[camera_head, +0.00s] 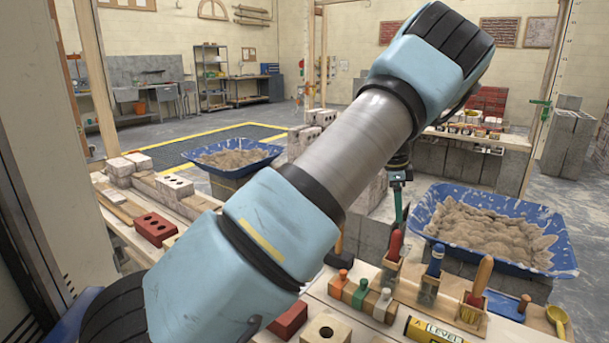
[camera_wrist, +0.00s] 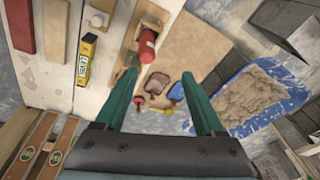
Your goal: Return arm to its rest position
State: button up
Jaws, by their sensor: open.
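My arm stretches across the middle of the head view. My gripper (camera_head: 401,205) hangs beyond it and is partly hidden by the arm. In the wrist view my gripper (camera_wrist: 162,82) has two green fingers spread wide apart with nothing held between them. The fingers are above the edge of the workbench (camera_wrist: 110,75). Small red and blue tools show farther below, between the fingers.
A blue mortar tub (camera_head: 565,240) stands right of the gripper, another (camera_head: 263,155) farther back. The bench holds upright tools with red (camera_head: 396,243), blue (camera_head: 435,258) and wooden (camera_head: 481,275) handles, a yellow level (camera_head: 432,330) and a red brick (camera_head: 155,229).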

jog(key=w+a+r+n+t+h, duration=0.4)
jog(key=w+a+r+n+t, duration=0.3)
jog(key=w+a, duration=0.25)
jog(key=s+a+r+n+t+y, duration=0.1)
jog(key=a+n+y, duration=0.15)
jog(key=a, duration=0.55)
jog(key=s+a+r+n+y, duration=0.15)
jog(key=a+n, duration=0.25)
jog(key=a, duration=0.4)
jog(key=s+a+f+n+g+y, duration=0.25)
jog(key=s+a+n, duration=0.25)
jog(key=s+a, duration=0.7)
jog(key=s+f+n+g, duration=0.2)
jog(key=s+g, duration=0.2)
jog(key=s, duration=1.1)
jog(key=shift+f, duration=0.3)
